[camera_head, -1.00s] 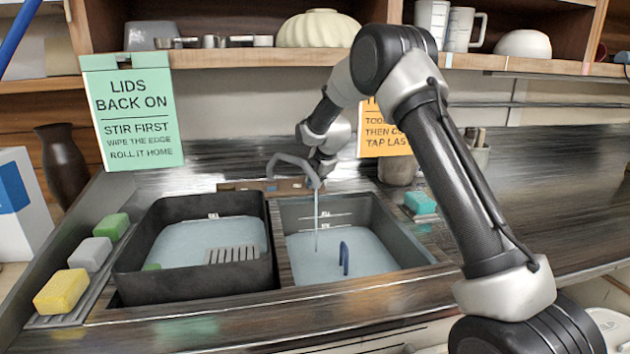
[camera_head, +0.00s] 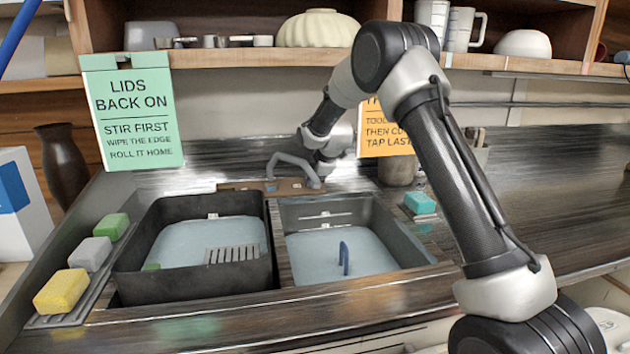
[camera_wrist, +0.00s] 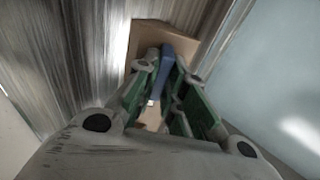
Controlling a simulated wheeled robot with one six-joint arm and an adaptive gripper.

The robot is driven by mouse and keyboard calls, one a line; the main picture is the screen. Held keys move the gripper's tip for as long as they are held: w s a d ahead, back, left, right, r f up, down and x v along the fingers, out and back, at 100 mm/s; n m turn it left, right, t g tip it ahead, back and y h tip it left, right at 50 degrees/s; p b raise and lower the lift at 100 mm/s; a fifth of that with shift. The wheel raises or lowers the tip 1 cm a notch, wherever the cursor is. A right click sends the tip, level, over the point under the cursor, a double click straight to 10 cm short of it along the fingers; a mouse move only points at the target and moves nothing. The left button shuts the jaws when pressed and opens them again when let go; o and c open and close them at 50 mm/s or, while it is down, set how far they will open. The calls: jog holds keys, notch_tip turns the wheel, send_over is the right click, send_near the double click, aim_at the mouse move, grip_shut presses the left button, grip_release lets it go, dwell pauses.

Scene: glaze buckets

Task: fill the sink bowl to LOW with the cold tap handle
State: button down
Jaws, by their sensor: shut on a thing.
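The sink bowl (camera_head: 408,240), on the right, holds pale blue water (camera_head: 310,262). Two white marks (camera_head: 325,226) show on its back wall, too small to read. The water's back edge lies close to the lower mark. The grey tap spout (camera_head: 290,158) arches over the bowl's back, and no stream falls from it. My gripper (camera_head: 325,160) is behind the spout, its fingers mostly hidden. In the wrist view, my gripper (camera_wrist: 172,95) has its green pads shut on the blue cold tap handle (camera_wrist: 170,68).
A dark basin (camera_head: 135,270) with water and a slotted grey piece stands left of the bowl. A blue upright piece (camera_head: 343,258) stands in the bowl's water. Yellow, grey and green sponges (camera_head: 62,291) lie at left; a teal sponge (camera_head: 420,203) lies right.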

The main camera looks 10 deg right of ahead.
jog(key=c, duration=1.5)
grip_release()
jog(key=v, duration=0.7)
jog(key=shift+r, duration=0.15)
jog(key=shift+s+r, duration=0.15)
